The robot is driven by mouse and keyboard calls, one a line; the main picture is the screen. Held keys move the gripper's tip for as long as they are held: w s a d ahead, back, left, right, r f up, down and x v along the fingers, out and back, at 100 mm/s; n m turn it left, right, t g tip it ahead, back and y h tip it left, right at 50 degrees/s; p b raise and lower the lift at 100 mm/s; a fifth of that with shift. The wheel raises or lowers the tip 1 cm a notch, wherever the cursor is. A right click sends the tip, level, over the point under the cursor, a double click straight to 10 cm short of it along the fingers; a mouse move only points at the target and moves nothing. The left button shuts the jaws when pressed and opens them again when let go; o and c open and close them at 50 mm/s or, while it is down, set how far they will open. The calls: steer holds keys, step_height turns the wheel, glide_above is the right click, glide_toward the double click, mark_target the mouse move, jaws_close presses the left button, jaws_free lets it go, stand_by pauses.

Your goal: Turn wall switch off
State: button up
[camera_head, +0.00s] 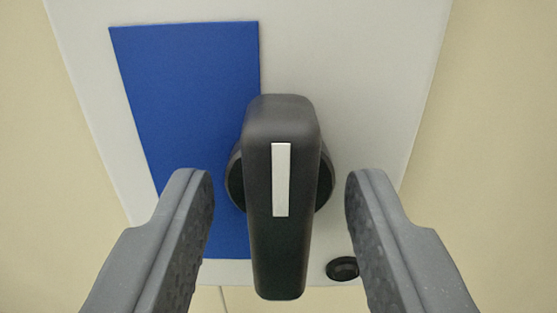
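The wall switch (283,240) is a black rotary handle with a white stripe, on a round black base. It stands upright in the middle of the view, its long side running up and down. It is mounted on a light grey panel (350,60). My gripper (280,190) is open, one finger to the left and one to the right of the handle. Gaps show on both sides, and neither finger appears to touch it. The handle hides most of its round base.
A blue rectangle (185,90) covers the panel's left part, partly behind the handle. A small black round knob (342,268) sits at the panel's lower right, close to my right finger. The beige wall (490,130) around the panel is bare.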

steer(key=shift+w, duration=0.25)
jaws_close()
